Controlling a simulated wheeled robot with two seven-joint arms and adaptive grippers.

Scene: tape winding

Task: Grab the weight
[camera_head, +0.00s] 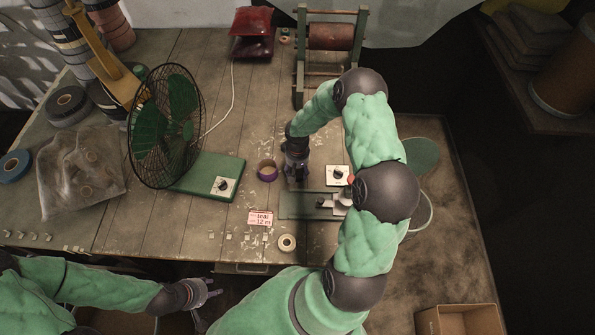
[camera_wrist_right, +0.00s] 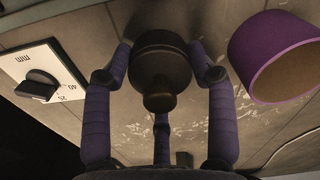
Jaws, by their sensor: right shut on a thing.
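The weight (camera_wrist_right: 160,65) is a dark, round, knobbed piece in the right wrist view. It sits between the purple-wrapped fingers of my right gripper (camera_wrist_right: 160,85), which are closed around its sides. In the head view my right gripper (camera_head: 296,172) is low over the workbench, between a purple tape roll (camera_head: 267,170) and a white dial plate (camera_head: 338,175). The weight is hidden by the gripper there, and I cannot tell whether it touches the bench. My left gripper (camera_head: 207,301) is empty with its fingers spread, off the bench's front edge.
A green fan (camera_head: 166,125) stands left on the workbench (camera_head: 190,215). A cream tape roll (camera_head: 287,243) and a pink-and-white label (camera_head: 260,218) lie near the front. A roller stand (camera_head: 331,37) is at the back. A cardboard box (camera_head: 458,320) is on the floor at right.

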